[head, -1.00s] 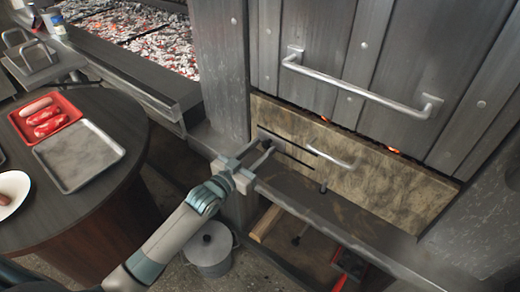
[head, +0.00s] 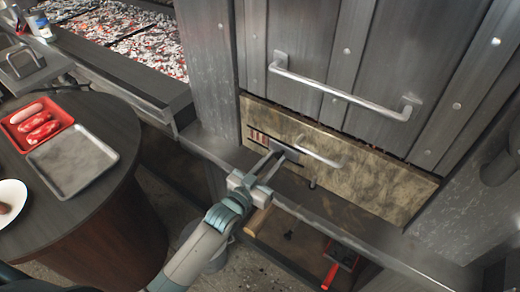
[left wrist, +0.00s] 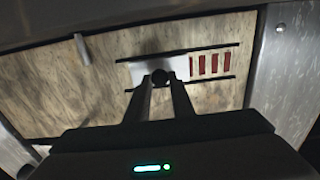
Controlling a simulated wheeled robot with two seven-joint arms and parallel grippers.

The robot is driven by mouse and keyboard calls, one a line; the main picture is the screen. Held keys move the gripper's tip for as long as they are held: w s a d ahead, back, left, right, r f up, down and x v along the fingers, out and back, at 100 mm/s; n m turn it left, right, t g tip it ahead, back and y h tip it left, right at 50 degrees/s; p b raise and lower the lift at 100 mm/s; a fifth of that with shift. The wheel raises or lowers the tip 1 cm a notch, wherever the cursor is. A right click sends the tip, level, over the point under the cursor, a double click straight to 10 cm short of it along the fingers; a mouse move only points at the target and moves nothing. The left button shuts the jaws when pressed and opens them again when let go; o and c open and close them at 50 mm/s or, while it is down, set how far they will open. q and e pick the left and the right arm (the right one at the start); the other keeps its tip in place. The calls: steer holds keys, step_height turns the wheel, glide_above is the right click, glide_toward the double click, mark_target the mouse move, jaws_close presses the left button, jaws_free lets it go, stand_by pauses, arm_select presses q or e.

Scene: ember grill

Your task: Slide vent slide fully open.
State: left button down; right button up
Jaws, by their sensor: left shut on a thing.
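The vent slide (head: 291,153) is a small grey plate between two dark rails on the tan stone-like panel below the grill door. My left gripper (head: 275,154) is shut on its dark round knob, which shows between the fingertips in the left wrist view (left wrist: 160,77). Several reddish vent slots (head: 258,138) are uncovered to the left of the plate. In the left wrist view the slots (left wrist: 209,65) lie right of the plate (left wrist: 140,73), which sits near the left end of the rails. The fingers hide part of the plate. My right gripper is out of view.
The larger door handle (head: 345,94) is above. A metal ledge (head: 330,222) runs below the panel. A round table (head: 105,205) with trays stands at left.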

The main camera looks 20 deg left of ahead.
arm_select(q)
steer(key=shift+s+d, duration=0.35)
steer(key=shift+d, duration=0.55)
steer(key=shift+f, duration=0.1)
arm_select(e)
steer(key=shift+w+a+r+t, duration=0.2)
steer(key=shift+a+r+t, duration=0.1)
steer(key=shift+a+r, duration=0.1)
arm_select(q)
steer(key=c, duration=1.7)
jaws_free()
steer(key=shift+o, duration=0.7)
steer(key=shift+d, duration=0.15)
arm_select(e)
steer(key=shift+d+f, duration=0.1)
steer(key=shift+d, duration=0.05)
